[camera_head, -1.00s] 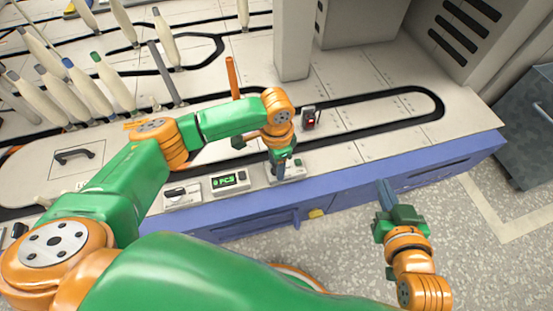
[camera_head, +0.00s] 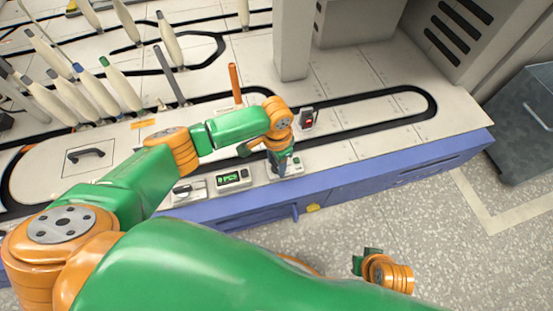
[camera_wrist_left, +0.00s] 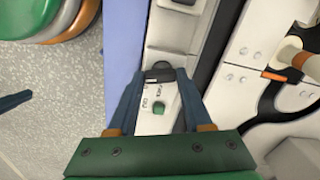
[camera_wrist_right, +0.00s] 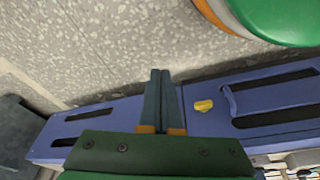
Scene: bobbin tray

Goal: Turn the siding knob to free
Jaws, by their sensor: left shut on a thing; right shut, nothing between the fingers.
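The siding knob (camera_wrist_left: 160,70) is a small black knob on a light control plate (camera_head: 293,160) at the table's front edge. My left gripper (camera_head: 279,172) points down over this plate and is shut on the knob, one finger on each side in the left wrist view. A green button (camera_wrist_left: 159,108) and printed lettering, too small to read surely, lie beside the knob. The gripper hides the knob in the head view, and I cannot tell its setting. My right gripper (camera_wrist_right: 160,74) is shut and empty, over the floor in front of the table.
Left of the plate are a box with a green display (camera_head: 234,178) and another plate with a black knob (camera_head: 183,191). A red-lit switch (camera_head: 308,118) and an orange post (camera_head: 235,83) stand behind. Several bobbins (camera_head: 120,83) stand at left. The blue table front (camera_head: 380,171) has a yellow piece (camera_head: 313,208).

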